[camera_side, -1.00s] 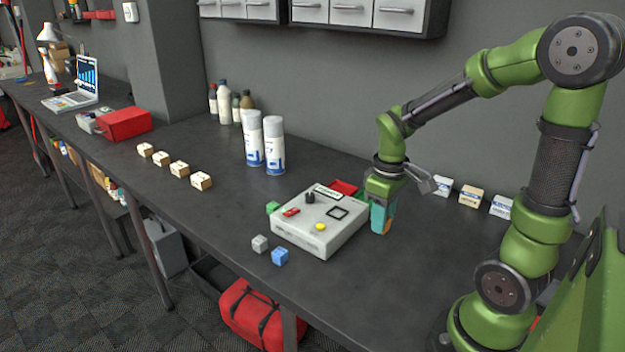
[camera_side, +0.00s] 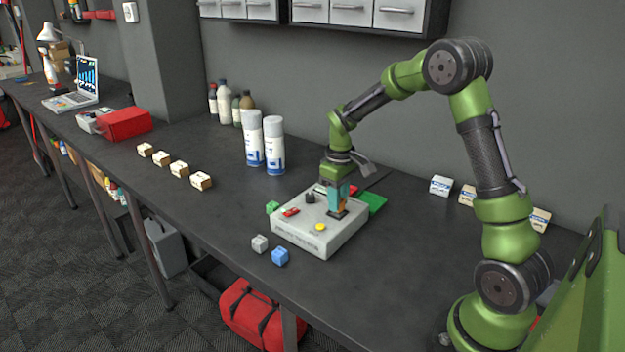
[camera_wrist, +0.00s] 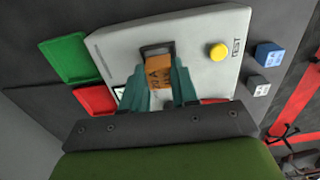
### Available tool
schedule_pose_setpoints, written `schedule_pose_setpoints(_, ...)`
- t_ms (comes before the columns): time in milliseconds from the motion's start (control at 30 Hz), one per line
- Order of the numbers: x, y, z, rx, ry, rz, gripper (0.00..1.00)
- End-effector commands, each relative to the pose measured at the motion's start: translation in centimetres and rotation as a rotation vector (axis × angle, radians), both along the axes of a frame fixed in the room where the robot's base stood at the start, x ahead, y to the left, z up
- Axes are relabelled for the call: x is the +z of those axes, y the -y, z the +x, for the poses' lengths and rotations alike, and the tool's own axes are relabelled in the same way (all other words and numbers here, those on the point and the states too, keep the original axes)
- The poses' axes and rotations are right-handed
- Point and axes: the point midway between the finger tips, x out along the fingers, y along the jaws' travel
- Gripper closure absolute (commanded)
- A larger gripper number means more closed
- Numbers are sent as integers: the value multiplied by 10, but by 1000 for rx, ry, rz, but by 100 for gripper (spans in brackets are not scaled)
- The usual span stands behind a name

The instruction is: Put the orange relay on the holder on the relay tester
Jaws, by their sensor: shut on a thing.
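The relay tester (camera_side: 303,234) is a light grey box on the bench with a yellow button, a red switch and a black knob. Its holder (camera_wrist: 157,48) is a dark square frame on the top face. My gripper (camera_side: 337,207) is over the tester at the holder, pointing down. In the wrist view my gripper (camera_wrist: 160,88) has its teal fingers shut on the orange relay (camera_wrist: 159,72). The relay's far end is at the holder's frame and overlaps it in view. I cannot tell whether it is seated or just above.
A blue cube (camera_side: 280,257) and a grey cube (camera_side: 260,243) lie before the tester. A green block (camera_side: 272,207) is at its left. A green mat (camera_wrist: 68,58) and a red mat (camera_wrist: 95,100) lie behind. Spray cans (camera_side: 273,145) stand farther back.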

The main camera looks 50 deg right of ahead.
Motion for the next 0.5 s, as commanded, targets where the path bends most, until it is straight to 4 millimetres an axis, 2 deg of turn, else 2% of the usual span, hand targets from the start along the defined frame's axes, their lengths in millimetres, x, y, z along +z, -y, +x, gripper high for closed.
schedule_pose_setpoints(100,-8,0,0,-2,1,1,100)
schedule_pose_setpoints(467,-11,0,0,-2,1,1,100)
schedule_pose_setpoints(500,-11,0,0,-2,1,1,65)
